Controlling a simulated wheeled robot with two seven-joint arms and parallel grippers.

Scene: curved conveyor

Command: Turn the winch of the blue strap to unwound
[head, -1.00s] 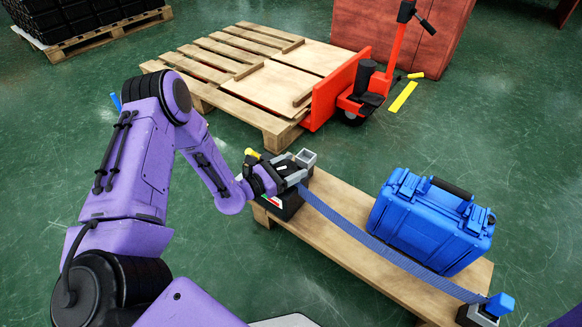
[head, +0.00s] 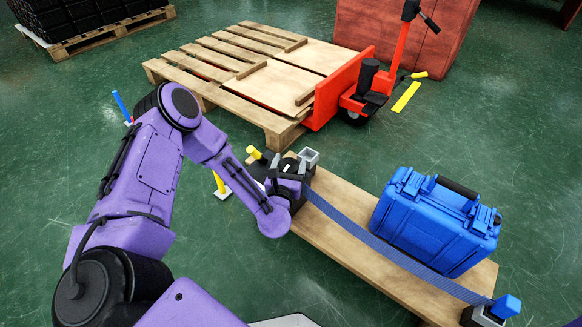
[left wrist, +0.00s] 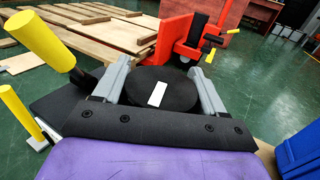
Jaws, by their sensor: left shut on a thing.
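The winch is a round black drum top (left wrist: 152,88) with a white mark, at the left end of the wooden board. A yellow grip (left wrist: 32,40) on a dark bar sticks out beside it; in the head view the yellow grip (head: 254,152) points to the upper left. My left gripper (head: 291,162) is at the winch. In the left wrist view its grey fingers (left wrist: 162,85) sit on both sides of the black drum top, shut on it. The blue strap (head: 370,238) runs from the winch along the board. My right gripper is not in view.
A blue case (head: 430,225) stands on the board (head: 325,225) beside the strap. A blue-topped fitting (head: 506,306) is at the strap's far end. A yellow post (head: 219,183) and a blue post (head: 121,106) stand on the floor. A pallet (head: 235,100) and red pallet jack (head: 370,85) are behind.

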